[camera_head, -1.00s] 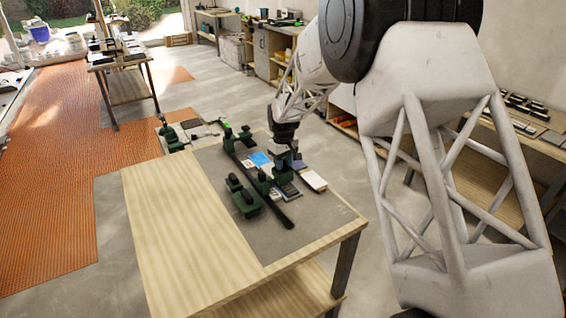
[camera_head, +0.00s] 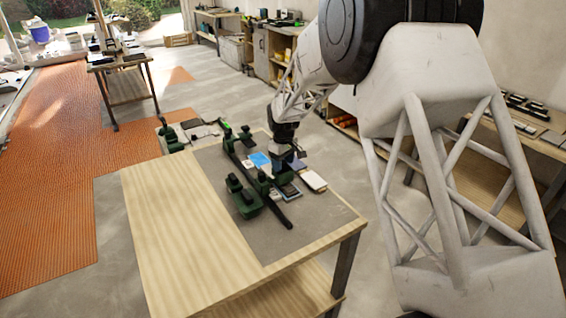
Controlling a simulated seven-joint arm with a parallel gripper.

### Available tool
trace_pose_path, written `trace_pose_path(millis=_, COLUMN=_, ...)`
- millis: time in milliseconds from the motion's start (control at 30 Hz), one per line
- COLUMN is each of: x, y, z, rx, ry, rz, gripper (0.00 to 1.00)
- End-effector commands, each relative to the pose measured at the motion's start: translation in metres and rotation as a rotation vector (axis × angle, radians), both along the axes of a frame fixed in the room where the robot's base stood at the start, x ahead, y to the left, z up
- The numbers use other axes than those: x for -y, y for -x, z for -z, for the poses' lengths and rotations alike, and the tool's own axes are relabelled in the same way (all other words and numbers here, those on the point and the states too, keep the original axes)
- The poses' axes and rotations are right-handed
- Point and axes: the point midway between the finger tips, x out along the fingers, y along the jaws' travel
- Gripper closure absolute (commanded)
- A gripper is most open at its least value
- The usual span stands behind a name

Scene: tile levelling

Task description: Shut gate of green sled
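Green sled parts with black knobs (camera_head: 243,201) stand on the grey mat of the near table. A long dark rail (camera_head: 267,200) runs beside them, with more green blocks along it. I cannot make out the gate or whether it is open. My gripper (camera_head: 281,163) points down over the right side of the rail, close to the green blocks and small tiles. Its fingers are too small and dark to tell open from shut. A blue tile (camera_head: 259,160) lies left of it, and a pale tile (camera_head: 314,181) lies to its right.
The table's bare wooden left part (camera_head: 185,235) is clear, as is the front of the grey mat (camera_head: 290,245). Another low surface with green parts (camera_head: 190,130) is behind the table. My arm blocks the right side of the view.

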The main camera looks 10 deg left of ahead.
Motion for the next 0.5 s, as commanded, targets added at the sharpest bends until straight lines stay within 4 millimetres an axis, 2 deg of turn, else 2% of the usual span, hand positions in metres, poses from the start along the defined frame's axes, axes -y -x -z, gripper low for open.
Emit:
trace_pose_path(millis=300, x=0.0001, y=0.0003, z=0.0002, rx=-0.001, ry=0.0, rz=0.001, gripper=0.42)
trace_pose_path(millis=500, x=0.0, y=0.0001, z=-0.009, rx=0.0, ry=0.0, rz=0.001, gripper=0.42)
